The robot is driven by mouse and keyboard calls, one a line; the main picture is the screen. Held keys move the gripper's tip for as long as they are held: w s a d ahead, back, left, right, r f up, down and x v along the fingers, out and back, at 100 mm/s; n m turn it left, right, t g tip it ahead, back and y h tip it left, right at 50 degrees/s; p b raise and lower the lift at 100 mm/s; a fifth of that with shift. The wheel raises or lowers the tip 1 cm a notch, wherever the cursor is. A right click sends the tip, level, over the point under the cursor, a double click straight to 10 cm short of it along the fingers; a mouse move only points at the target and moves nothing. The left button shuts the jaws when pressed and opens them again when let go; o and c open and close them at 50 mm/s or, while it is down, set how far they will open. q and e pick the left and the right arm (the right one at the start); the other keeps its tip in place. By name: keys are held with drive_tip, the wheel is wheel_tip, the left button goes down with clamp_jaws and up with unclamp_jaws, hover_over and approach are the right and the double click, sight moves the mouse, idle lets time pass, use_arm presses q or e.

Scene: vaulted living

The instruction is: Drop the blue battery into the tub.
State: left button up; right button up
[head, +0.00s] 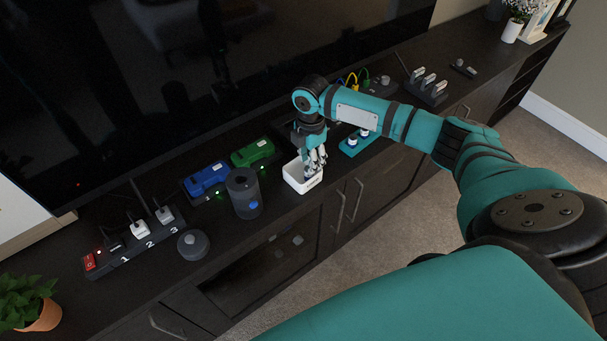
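A small white open tub (291,182) stands near the front edge of the dark cabinet. My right gripper (314,167) points down over the tub, its fingertips at or just above the rim. Dark blue shows by the fingertips, but I cannot tell whether it is a battery in the fingers or lying in the tub. The finger gap is too small to read. A teal rack (350,151) right of the tub holds a few upright white-and-dark cells (363,133). My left gripper is not in view.
A blue block (206,179) and a green block (253,152) sit in dark docks left of the tub. A dark cylinder (243,194), a numbered strip (137,240) and a round knob (193,244) stand further left. The large screen (150,80) rises behind.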

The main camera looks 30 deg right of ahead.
drive_tip(key=shift+o, duration=1.3)
drive_tip(key=shift+r, duration=0.15)
wheel_tip(320, 180, up, 12)
drive_tip(key=shift+f, duration=0.2)
